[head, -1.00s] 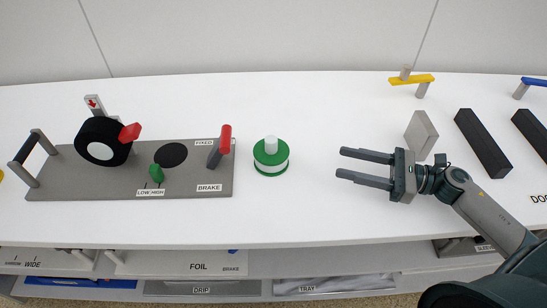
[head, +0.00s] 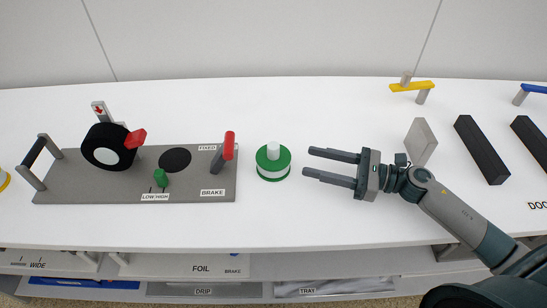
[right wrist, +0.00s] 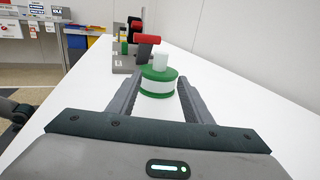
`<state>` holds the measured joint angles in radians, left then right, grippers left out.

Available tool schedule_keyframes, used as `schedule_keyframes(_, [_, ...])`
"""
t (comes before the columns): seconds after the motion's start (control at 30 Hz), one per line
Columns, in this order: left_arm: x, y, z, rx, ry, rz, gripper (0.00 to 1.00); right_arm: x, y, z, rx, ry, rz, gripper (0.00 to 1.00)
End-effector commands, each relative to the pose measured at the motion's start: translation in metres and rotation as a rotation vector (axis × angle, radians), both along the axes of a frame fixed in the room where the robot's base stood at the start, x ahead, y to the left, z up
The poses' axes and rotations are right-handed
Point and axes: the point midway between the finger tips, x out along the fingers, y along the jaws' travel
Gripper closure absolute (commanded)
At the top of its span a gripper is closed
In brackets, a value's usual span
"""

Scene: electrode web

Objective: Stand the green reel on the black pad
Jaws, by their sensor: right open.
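The green reel (head: 273,162) stands upright on the white table, with green flanges, a white band and a white top knob. It also shows in the right wrist view (right wrist: 158,82), ahead of and between the fingertips. The black pad (head: 174,160) is a flat round disc on the grey fixture plate, left of the reel, and is bare. My right gripper (head: 307,163) is open and empty, a short way right of the reel, its fingers pointing left at it. My left gripper is not in view.
The grey plate (head: 70,185) carries a black wheel (head: 104,147), a red brake lever (head: 228,148) and a green knob (head: 160,178). The lever stands between reel and pad. A grey block (head: 421,141) and black bars (head: 481,149) lie to the right. The table front is clear.

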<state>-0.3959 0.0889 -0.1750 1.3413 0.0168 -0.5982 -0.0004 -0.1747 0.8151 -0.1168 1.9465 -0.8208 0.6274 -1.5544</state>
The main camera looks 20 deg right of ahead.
Motion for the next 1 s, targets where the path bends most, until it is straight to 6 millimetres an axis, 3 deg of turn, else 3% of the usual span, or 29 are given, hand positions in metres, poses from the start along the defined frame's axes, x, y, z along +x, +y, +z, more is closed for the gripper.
schedule_keyframes(0.23, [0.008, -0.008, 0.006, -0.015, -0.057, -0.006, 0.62, 0.017, 0.025, 0.002, 0.001, 0.0, 0.0, 0.54])
schedule_keyframes(0.77, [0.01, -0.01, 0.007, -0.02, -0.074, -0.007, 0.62, 0.022, 0.032, 0.001, 0.001, 0.0, 0.0, 0.54])
schedule_keyframes(1.0, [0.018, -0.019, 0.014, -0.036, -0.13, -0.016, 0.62, 0.036, 0.053, 0.004, 0.002, -0.002, 0.001, 0.54])
